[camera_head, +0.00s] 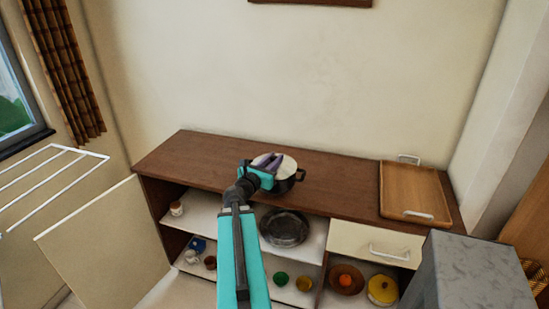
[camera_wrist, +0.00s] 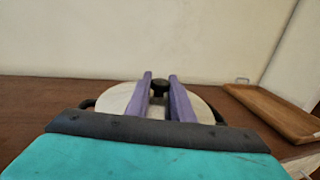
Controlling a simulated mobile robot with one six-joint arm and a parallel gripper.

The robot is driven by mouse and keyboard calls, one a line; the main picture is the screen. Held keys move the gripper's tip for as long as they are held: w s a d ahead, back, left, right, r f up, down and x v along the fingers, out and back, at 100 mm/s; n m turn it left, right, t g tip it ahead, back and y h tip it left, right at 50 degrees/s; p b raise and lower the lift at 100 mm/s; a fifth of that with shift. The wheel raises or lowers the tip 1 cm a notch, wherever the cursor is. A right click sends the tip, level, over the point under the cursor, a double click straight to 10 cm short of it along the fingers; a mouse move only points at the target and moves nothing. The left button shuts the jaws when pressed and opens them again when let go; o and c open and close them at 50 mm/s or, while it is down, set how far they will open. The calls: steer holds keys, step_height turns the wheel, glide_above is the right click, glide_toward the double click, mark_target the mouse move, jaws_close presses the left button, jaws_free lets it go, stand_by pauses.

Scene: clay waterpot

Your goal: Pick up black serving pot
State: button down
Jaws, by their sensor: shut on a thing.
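The black serving pot (camera_head: 288,185) stands on the brown top of the sideboard, near its front edge, with a pale lid (camera_head: 289,165). In the wrist view the lid (camera_wrist: 118,99) shows on both sides of my fingers, and the black lid knob (camera_wrist: 159,86) sits between the purple fingertips. My gripper (camera_head: 268,161) reaches over the pot from the front; it also shows in the wrist view (camera_wrist: 160,80). It is shut on the knob. The dark side handles show at the lid's left and right. The pot's lower body is mostly hidden by my wrist.
A wooden tray (camera_head: 408,190) with white handles lies to the right on the sideboard top (camera_head: 215,155). Open shelves below hold a dark pan (camera_head: 284,228), cups and bowls. A cabinet door (camera_head: 100,245) stands open at left. A grey block (camera_head: 475,275) is at front right.

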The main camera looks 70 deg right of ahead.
steer(key=shift+s+a+r+p, duration=0.1)
steer(key=shift+a+r+p, duration=0.4)
steer(key=shift+p, duration=1.55)
steer(key=a+p, duration=0.1)
steer(key=p, duration=0.2)
steer(key=shift+s+a, duration=0.1)
steer(key=shift+a, duration=0.1)
steer(key=a+p, duration=0.2)
steer(key=p, duration=0.3)
steer(key=shift+s+a, duration=0.15)
steer(key=shift+s, duration=0.05)
steer(key=shift+a+p, duration=0.1)
steer(key=shift+p, duration=0.3)
steer(key=shift+w+f, duration=0.1)
